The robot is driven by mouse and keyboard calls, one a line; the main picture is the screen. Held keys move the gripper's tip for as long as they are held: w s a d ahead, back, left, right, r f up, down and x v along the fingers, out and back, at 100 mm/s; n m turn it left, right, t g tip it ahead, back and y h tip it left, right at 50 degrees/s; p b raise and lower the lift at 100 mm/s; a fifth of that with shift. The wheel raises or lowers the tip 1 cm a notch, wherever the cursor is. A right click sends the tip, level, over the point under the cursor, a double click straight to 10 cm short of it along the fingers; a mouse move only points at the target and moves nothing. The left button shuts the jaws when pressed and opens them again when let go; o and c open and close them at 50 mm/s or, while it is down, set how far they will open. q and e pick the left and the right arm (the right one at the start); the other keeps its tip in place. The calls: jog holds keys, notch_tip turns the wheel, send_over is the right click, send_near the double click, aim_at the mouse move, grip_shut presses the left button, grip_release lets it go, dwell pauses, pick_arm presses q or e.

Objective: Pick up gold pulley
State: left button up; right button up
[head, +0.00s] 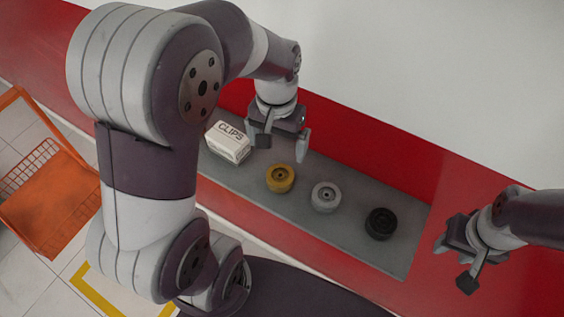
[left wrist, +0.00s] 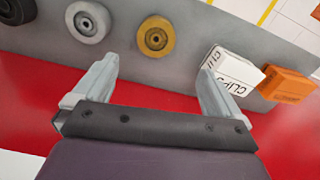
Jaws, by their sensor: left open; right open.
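The gold pulley (head: 280,178) lies flat on the grey shelf strip in the head view, with a silver pulley (head: 325,196) and a black pulley (head: 381,223) in a row to its right. My left gripper (head: 278,146) is open and empty, above and just behind the gold pulley. In the left wrist view the gold pulley (left wrist: 156,37) shows ahead of the two open fingers (left wrist: 158,92), between their lines and apart from them. The silver pulley (left wrist: 88,22) is to its left there. My right gripper (head: 455,262) is open and empty at the right, away from the pulleys.
A white CLIPS box (head: 228,142) stands just left of the gold pulley, close to my left gripper. An orange block (left wrist: 287,84) lies beyond it in the left wrist view. The grey strip (head: 335,237) sits in a red bench (head: 405,165). An orange basket (head: 45,190) is at far left.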

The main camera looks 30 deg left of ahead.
aim_at(281, 175)
pick_arm(q)
jog(key=d+f, duration=0.2)
jog(key=f, duration=0.1)
jog(key=shift+s+f+p, duration=0.1)
jog(key=shift+s+p, duration=0.25)
jog(key=f, duration=0.1)
jog(key=a+f+p, duration=0.1)
jog(key=w+f, duration=0.1)
jog(key=f, duration=0.1)
jog(key=shift+a, duration=0.3)
jog(key=f, duration=0.1)
jog(key=f+p, duration=0.1)
jog(key=f, duration=0.1)
jog(key=shift+s, duration=0.35)
jog(key=shift+d+f, duration=0.25)
jog(key=shift+d, duration=0.1)
jog(key=shift+a, duration=0.1)
jog(key=c, duration=0.4)
jog(key=shift+w+a+f, duration=0.1)
jog(key=c, duration=1)
jog(key=shift+c, duration=0.4)
pick_arm(e)
jog(key=r, duration=0.3)
jog(key=shift+w+d+r, duration=0.1)
jog(key=shift+d+r, duration=0.05)
jog(key=shift+d, duration=0.25)
